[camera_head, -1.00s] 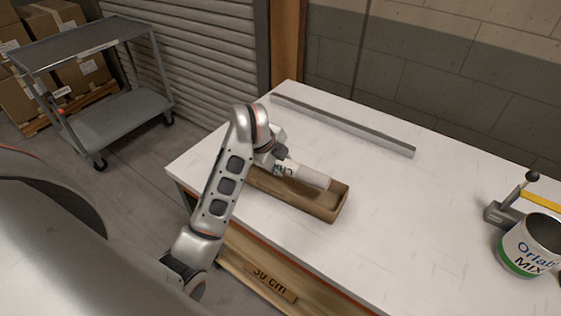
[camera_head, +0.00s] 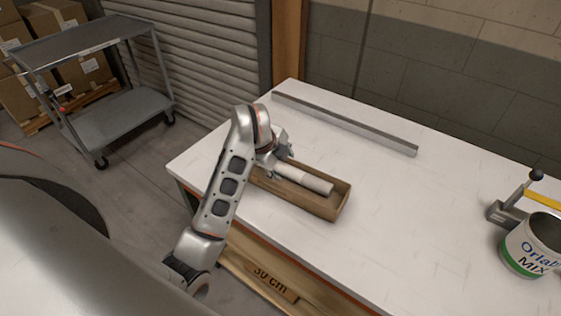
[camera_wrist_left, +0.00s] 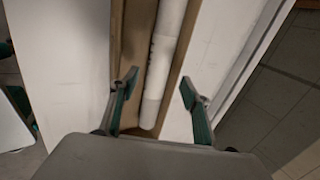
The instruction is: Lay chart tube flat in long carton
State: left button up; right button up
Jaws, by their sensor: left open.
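The white chart tube (camera_head: 304,179) lies lengthwise inside the brown long carton (camera_head: 327,210) on the white table. In the left wrist view the tube (camera_wrist_left: 163,62) runs along the carton, close to its right wall (camera_wrist_left: 182,50). My left gripper (camera_head: 282,152) is just above the carton's far-left end. In the left wrist view its two green-padded fingers (camera_wrist_left: 158,93) are spread apart, with the tube between and below them, not gripped. The arm hides the left end of the carton and tube in the head view. My right gripper is not in view.
A long grey bar (camera_head: 345,124) lies along the table's back. A paint can (camera_head: 527,247) and a lever tool (camera_head: 507,214) stand at the right. The middle of the table (camera_head: 410,200) is clear. A grey cart (camera_head: 115,120) stands on the floor at left.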

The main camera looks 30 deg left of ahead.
pick_arm(q)
jog(key=v, duration=1.2)
dwell(1.0)
